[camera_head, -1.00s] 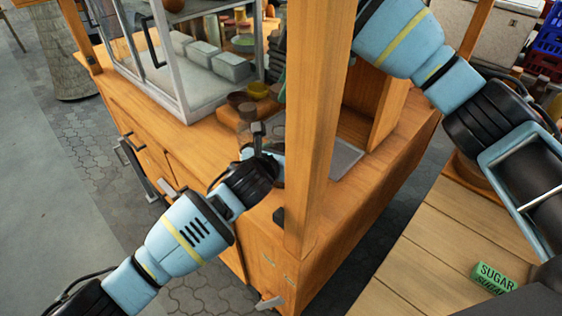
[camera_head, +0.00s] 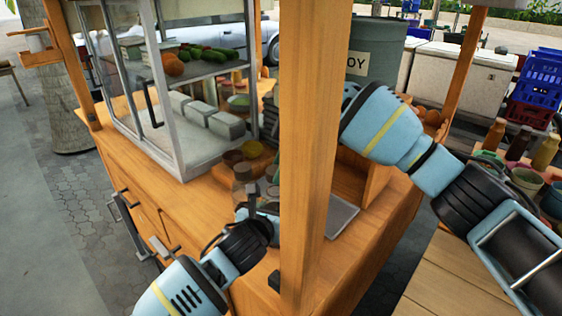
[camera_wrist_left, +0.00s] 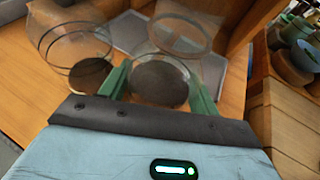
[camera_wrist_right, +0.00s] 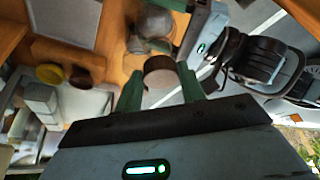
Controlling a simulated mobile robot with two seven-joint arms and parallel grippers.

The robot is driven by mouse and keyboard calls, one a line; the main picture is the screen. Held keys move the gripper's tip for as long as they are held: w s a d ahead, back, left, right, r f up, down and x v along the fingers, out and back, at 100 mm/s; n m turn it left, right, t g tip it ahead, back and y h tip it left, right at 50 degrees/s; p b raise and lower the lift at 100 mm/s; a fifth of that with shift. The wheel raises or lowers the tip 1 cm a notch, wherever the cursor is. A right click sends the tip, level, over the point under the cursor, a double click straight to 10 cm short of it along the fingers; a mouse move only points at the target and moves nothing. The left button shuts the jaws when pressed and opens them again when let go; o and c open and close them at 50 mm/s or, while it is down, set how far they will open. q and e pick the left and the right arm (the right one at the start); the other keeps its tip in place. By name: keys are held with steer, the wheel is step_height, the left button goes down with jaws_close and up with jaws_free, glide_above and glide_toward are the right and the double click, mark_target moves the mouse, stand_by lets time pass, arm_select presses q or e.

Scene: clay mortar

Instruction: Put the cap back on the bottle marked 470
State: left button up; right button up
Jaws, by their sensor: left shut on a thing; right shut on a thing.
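My left gripper (camera_wrist_left: 160,92) is shut around a clear round glass vessel with a dark disc (camera_wrist_left: 160,82) showing inside it. The same gripper (camera_head: 268,192) is small and partly hidden beside the post in the head view. My right gripper (camera_wrist_right: 160,86) is shut on a brown round cap (camera_wrist_right: 159,73). In the right wrist view the cap is in front of a clear vessel (camera_wrist_right: 152,26) near my left gripper; I cannot tell whether they touch. The post hides the right fingertips in the head view. No mark 470 is legible.
Another clear jar (camera_wrist_left: 72,38) stands left of the held vessel. A wooden post (camera_head: 312,130) rises between my arms. A metal tray (camera_head: 342,218) lies on the cart top right of it. A glass case (camera_head: 180,100) stands at the left; small bowls (camera_wrist_right: 50,73) are near it.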

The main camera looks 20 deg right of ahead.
steer(key=shift+f, duration=0.1)
stand_by(0.3)
steer(key=shift+f, duration=0.75)
steer(key=shift+f, duration=0.55)
arm_select(q)
jaws_close()
arm_select(e)
steer(key=m, duration=0.2)
steer(key=m+t+h, duration=0.1)
steer(key=m, duration=0.1)
steer(key=m+t, duration=0.1)
steer(key=m, duration=0.2)
steer(key=shift+s+a, duration=0.25)
steer(key=shift+s, duration=0.1)
steer(key=m, duration=0.2)
steer(key=m+t+h, duration=0.1)
steer(key=m, duration=0.1)
steer(key=m+h, duration=0.1)
steer(key=m, duration=0.1)
steer(key=shift+s+a, duration=0.1)
steer(key=shift+a, duration=0.15)
steer(key=o, duration=0.9)
